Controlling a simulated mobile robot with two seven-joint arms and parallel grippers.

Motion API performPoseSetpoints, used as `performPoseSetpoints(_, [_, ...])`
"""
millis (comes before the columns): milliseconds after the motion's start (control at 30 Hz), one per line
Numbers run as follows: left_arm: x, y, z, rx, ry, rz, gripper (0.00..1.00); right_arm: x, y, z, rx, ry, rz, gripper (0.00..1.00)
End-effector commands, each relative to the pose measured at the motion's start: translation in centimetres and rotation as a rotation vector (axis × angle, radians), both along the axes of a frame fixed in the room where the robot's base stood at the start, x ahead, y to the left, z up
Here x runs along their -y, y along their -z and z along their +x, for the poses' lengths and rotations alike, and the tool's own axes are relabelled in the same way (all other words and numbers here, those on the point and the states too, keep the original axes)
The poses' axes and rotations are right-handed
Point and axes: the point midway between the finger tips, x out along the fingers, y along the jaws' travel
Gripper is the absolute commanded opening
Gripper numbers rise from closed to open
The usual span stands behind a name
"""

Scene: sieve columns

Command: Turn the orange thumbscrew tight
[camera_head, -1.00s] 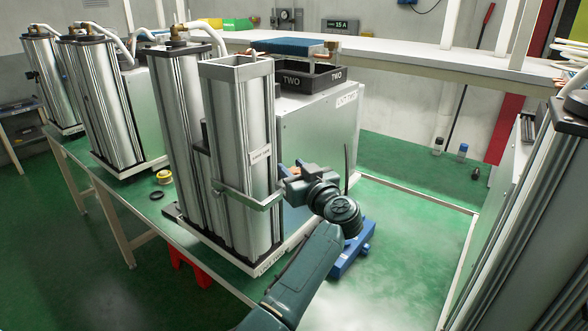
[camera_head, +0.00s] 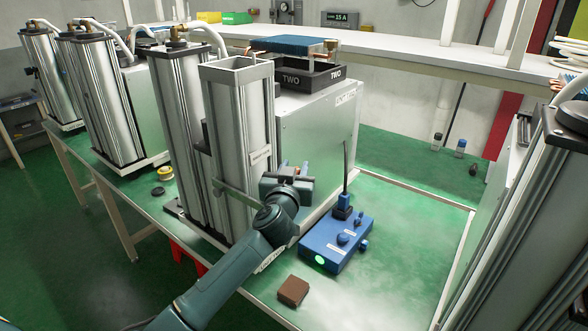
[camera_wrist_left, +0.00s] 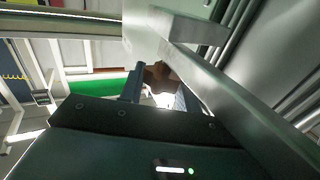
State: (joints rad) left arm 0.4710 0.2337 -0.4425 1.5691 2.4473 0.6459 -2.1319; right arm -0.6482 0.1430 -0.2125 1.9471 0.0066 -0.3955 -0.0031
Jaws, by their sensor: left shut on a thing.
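My left gripper (camera_head: 294,168) is at the right side of the front square metal column (camera_head: 240,110), beside the clamp band (camera_head: 232,198) around it. The gripper hides the band's right end in the head view. In the left wrist view a small brownish-orange piece, apparently the thumbscrew (camera_wrist_left: 158,72), shows beside one finger (camera_wrist_left: 134,84) and close to a metal bar (camera_wrist_left: 235,95). My right gripper is not in view.
A blue box (camera_head: 335,240) with an aerial and a lit green lamp stands right of my arm. A brown block (camera_head: 293,291) lies in front of it. A grey cabinet (camera_head: 325,140) stands behind the column. The green bench surface to the right is clear.

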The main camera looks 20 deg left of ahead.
Motion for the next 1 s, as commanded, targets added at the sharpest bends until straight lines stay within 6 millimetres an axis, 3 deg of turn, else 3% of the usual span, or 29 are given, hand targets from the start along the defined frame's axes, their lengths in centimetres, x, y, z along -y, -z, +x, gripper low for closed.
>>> performPoseSetpoints(367, [-0.14,0.10,0.04,-0.003,0.123,0.001,0.10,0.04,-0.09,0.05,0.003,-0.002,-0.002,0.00])
performPoseSetpoints(867, [-0.08,0.12,0.05,-0.003,0.138,-0.003,0.10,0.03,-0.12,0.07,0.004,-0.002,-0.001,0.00])
performPoseSetpoints(900, [-0.08,0.11,0.05,-0.003,0.138,-0.003,0.34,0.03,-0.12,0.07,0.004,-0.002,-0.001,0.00])
performPoseSetpoints(1000, [-0.07,0.10,0.05,-0.002,0.138,-0.003,0.43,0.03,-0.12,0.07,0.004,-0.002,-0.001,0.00])
